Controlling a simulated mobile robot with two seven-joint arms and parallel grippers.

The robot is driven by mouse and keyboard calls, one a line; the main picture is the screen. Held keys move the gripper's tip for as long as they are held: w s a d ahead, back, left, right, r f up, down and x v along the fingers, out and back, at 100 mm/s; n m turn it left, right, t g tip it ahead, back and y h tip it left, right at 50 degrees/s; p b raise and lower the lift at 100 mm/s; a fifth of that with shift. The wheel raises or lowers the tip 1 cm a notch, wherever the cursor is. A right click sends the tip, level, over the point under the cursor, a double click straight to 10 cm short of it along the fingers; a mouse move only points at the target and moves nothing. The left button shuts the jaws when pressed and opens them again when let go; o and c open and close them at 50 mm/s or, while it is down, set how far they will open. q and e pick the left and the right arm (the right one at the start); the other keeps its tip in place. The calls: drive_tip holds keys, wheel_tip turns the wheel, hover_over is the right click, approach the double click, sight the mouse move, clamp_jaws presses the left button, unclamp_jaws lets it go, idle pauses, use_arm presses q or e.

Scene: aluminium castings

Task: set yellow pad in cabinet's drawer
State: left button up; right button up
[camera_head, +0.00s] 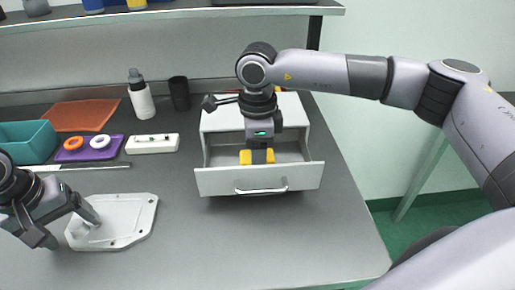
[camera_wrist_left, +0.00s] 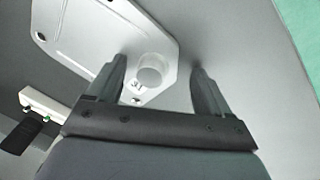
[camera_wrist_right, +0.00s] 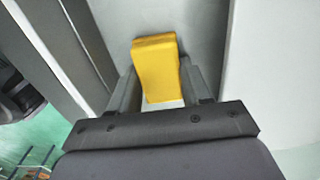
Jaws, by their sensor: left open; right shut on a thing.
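The white cabinet (camera_head: 221,120) stands on the bench, and its drawer (camera_head: 219,184) is pulled open toward me. My right gripper (camera_head: 258,157) points down into the open drawer and is shut on the yellow pad (camera_head: 246,157). In the right wrist view the pad (camera_wrist_right: 155,65) sits between the fingers, above or on the drawer's light floor; I cannot tell whether it touches. My left gripper (camera_head: 72,222) is open over the light grey plate casting (camera_head: 128,220). In the left wrist view a round boss (camera_wrist_left: 151,68) of the casting lies between the open fingers (camera_wrist_left: 160,85).
A teal bin (camera_head: 30,142), an orange mat (camera_head: 80,115), a purple tray (camera_head: 104,150) with two rings, a white block (camera_head: 152,143), a bottle (camera_head: 141,100) and a black cup (camera_head: 179,93) stand at the left and back. The bench in front of the drawer is clear.

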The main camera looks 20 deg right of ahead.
drive_tip(key=shift+f, duration=0.1)
drive_tip(key=shift+f, duration=0.15)
drive_tip(key=o, duration=0.9)
drive_tip(key=shift+o, duration=0.2)
drive_tip(key=shift+r, duration=0.25)
wheel_tip(320, 180, up, 12)
drive_tip(key=shift+s+f, duration=0.15)
drive_tip(key=shift+s, duration=0.1)
drive_tip(key=shift+d, duration=0.1)
